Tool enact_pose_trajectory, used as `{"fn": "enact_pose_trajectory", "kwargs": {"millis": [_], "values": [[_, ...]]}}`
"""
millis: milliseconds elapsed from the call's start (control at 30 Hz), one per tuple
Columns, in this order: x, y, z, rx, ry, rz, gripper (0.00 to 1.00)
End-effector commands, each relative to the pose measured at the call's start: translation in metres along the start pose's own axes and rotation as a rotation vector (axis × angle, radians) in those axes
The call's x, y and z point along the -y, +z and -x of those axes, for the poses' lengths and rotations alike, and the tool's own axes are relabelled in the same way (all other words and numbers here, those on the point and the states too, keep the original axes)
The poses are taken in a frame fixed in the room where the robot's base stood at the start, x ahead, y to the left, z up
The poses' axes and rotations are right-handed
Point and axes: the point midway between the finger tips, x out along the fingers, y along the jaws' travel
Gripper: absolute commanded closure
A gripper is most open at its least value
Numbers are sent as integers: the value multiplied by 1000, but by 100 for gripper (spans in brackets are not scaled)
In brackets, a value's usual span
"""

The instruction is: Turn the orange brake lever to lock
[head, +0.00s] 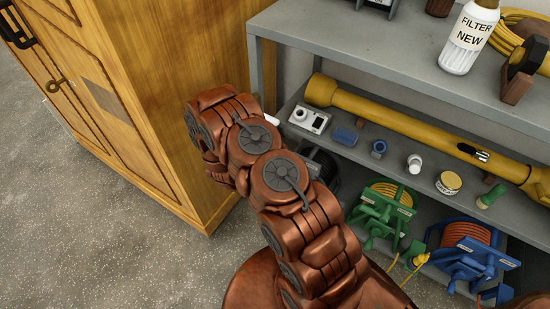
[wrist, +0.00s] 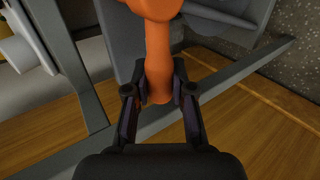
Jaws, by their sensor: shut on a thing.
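An orange lever (wrist: 158,50) shows in the wrist view, running from the top middle down to between my fingers. My gripper (wrist: 159,91) is shut on the lower end of this lever, with one dark finger on each side. A grey body lies behind the lever's upper part. The lever's upper end runs out of the picture. In the head view neither the lever nor my gripper can be made out; my copper-coloured arm covers that area.
A grey shelf unit (head: 385,52) stands to the right of a wooden cabinet (head: 160,60). Its middle shelf holds a long yellow tube (head: 400,122) and small items. Green (head: 385,215) and blue (head: 468,255) reels sit lower. The floor (head: 90,220) at left is clear.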

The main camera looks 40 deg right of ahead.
Motion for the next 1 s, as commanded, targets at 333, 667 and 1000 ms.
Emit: {"fn": "enact_pose_trajectory", "kwargs": {"millis": [333,667,1000], "values": [[0,2,-1,6,1,3,100],[0,2,-1,4,0,3,51],[0,1,1,3,0,4,50]]}}
